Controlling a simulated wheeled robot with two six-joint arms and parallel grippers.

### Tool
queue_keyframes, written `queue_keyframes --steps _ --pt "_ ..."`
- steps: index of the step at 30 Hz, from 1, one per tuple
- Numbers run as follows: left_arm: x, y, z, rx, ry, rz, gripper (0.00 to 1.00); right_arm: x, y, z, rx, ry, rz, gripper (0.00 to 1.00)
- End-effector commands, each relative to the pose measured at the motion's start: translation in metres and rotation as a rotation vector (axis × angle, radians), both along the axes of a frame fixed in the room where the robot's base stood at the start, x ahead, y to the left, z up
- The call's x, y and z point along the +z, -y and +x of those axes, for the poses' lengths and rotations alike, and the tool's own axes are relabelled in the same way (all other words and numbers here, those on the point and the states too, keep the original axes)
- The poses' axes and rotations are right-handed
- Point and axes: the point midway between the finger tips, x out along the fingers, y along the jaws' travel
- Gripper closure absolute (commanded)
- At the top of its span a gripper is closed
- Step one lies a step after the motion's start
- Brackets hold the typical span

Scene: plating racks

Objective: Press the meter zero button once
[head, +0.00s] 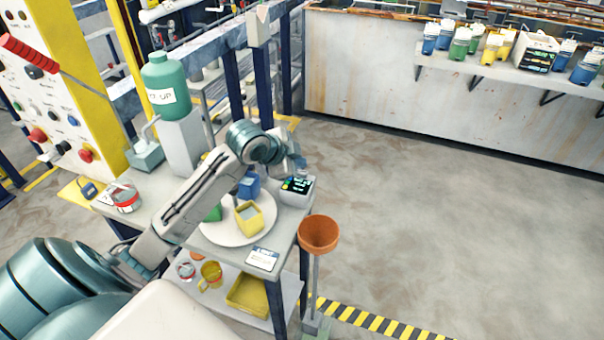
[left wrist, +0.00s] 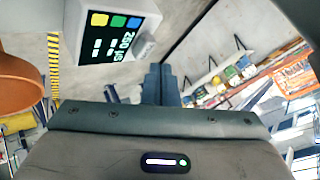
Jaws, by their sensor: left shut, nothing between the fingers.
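The meter (head: 297,190) is a small pale box with a dark screen, standing at the far right corner of the cart's top. In the left wrist view the meter (left wrist: 150,13) shows a lit reading, yellow, green and blue squares, and a light grey knob-like part (left wrist: 145,47) beside the screen. I cannot tell for certain whether that part is the zero button. My left gripper (head: 298,165) is shut and empty, just above and behind the meter in the head view. Its closed fingers (left wrist: 160,85) appear apart from the meter. My right gripper is in neither view.
A round white plate (head: 232,238) with yellow, blue and green containers lies beside the meter. A green bottle (head: 163,82) stands on a block behind. Open floor lies to the right.

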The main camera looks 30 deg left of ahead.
Motion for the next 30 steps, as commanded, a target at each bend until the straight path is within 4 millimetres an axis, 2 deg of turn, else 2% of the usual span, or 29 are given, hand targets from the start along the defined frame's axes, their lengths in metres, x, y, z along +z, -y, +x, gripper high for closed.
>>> queue_keyframes --steps 5,30 --pt "0.0002 0.0 0.0 0.0 0.0 0.0 1.0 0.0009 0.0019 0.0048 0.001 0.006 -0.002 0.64" --pt "0.0003 0.0 -0.0001 0.0 0.0 0.0 1.0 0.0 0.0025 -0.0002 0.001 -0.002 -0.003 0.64"
